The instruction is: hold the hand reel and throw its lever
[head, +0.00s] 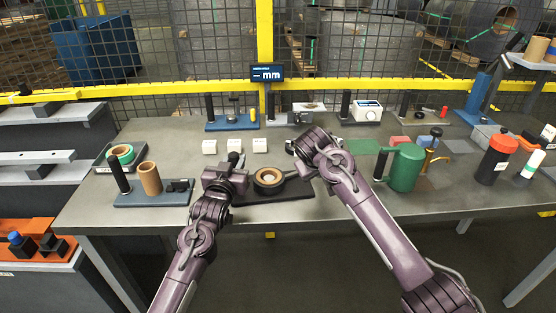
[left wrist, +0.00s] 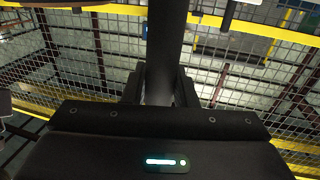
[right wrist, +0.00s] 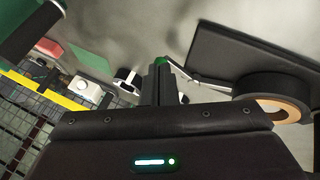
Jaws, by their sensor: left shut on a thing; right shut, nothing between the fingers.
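The hand reel has a black base (head: 285,195), a tan-and-black roll (head: 268,178) and an upright black handle post (head: 233,158) at its left. My left gripper (head: 236,166) is shut around the post; in the left wrist view the dark post (left wrist: 167,45) stands between the fingers. The thin silver lever sticks out to the right of the roll; it also shows in the right wrist view (right wrist: 200,80). My right gripper (head: 302,168) is shut and empty beside the lever's end. In the right wrist view its fingertips (right wrist: 160,72) overlap the lever's green-tipped end; I cannot tell whether they touch.
A blue base with a cardboard tube (head: 150,178) stands to the left. White blocks (head: 260,145) lie behind the reel. A green cylinder with a handle (head: 406,168) stands right of my right forearm. A yellow-railed mesh fence (head: 200,90) closes the back.

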